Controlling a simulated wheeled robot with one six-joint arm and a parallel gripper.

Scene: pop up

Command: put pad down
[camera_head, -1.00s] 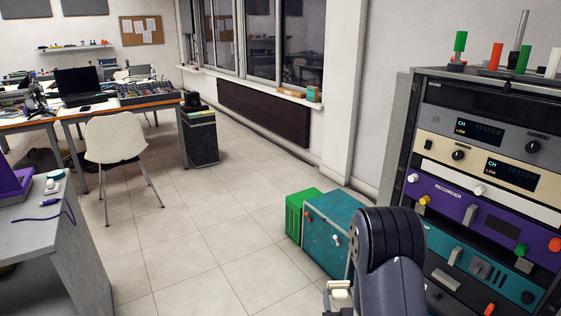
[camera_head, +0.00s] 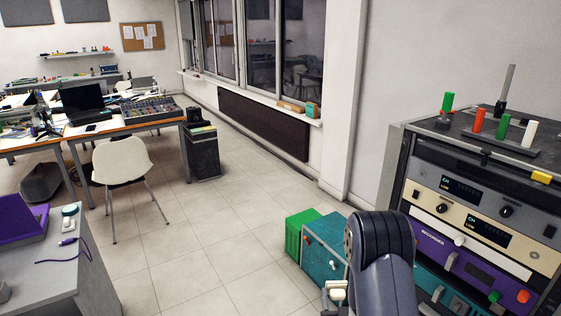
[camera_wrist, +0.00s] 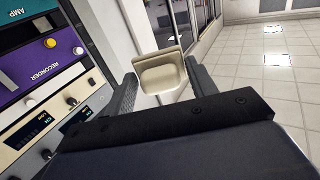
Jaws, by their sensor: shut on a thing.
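The pad is a small cream block (camera_wrist: 161,72) with rounded edges, seen in the wrist view between the two dark fingers. My gripper (camera_wrist: 163,88) is shut on it and holds it in the air. In the head view the cream pad (camera_head: 337,291) shows just left of my dark arm, low in the picture. Much of the gripper there is hidden behind the arm or cut off by the lower edge.
An equipment rack (camera_head: 430,190) stands close on the right, with coloured pegs (camera_head: 502,126) on top. A teal case (camera_head: 324,244) and a green box (camera_head: 299,233) stand on the floor. A grey desk (camera_head: 70,265) is at left. The middle floor is clear.

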